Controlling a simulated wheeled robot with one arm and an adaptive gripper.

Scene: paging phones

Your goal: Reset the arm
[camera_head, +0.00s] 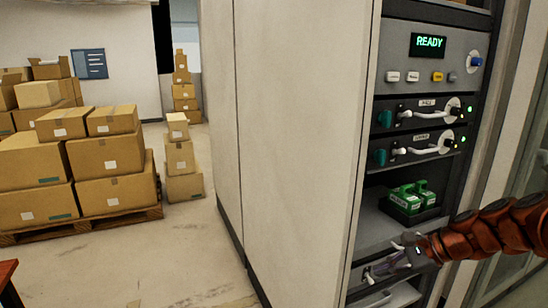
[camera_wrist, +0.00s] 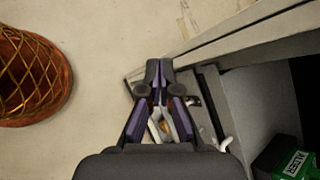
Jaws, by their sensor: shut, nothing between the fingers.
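My gripper (camera_head: 408,240) is at the end of my red-orange arm, in front of the lower part of an equipment rack in the head view. It is beside the shelf front, above a lower drawer with a pale handle. In the wrist view my gripper (camera_wrist: 158,72) has its fingers together at the tips, with nothing between them. Parts of the rack front and pale handle pieces lie below and beside the fingers there. Whether the gripper touches the rack, I cannot tell.
Above are handled drawers (camera_head: 425,113) and a READY display (camera_head: 428,43). A large cabinet side (camera_head: 295,130) stands left.

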